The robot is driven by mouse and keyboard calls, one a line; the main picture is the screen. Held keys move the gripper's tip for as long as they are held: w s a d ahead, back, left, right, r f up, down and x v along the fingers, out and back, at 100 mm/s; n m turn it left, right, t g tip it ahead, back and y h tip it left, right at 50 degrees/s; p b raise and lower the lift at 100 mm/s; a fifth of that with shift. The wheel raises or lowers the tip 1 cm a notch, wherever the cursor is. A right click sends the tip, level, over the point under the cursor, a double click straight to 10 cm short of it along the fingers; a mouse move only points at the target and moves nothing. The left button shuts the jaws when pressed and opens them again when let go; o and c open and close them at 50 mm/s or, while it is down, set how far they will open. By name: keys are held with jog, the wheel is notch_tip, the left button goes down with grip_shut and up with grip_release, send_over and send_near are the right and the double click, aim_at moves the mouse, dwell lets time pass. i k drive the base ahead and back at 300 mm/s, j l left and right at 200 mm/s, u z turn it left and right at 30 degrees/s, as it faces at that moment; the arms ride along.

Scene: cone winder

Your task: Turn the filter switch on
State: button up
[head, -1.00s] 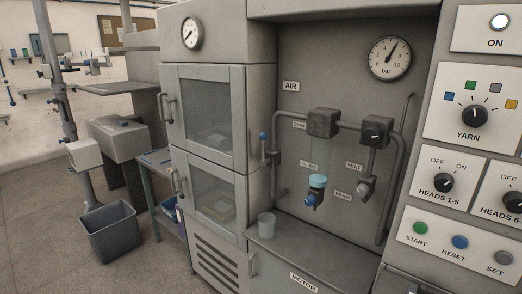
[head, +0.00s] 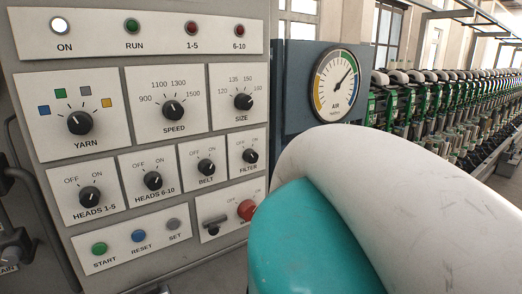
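The filter switch (head: 250,156) is a small black rotary knob on a white plate in the head view, at the right end of the lower knob row. OFF is printed at its upper left and ON at its upper right. The knob is too small to tell for sure which label its mark points to. It is fully visible and nothing touches it. My gripper is out of view; only white and teal parts of my arm show, at the lower right.
The belt switch (head: 206,167) sits just left of the filter switch. Below is a red button (head: 246,209), close to my arm's outline. An AIR gauge (head: 335,84) stands right of the panel. A long row of winding machines (head: 450,110) runs behind.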

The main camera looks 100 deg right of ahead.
aim_at(250, 156)
jog(key=z, duration=1.9)
jog(key=k+l+z, duration=0.1)
jog(key=k+l, duration=1)
jog(key=k, duration=0.05)
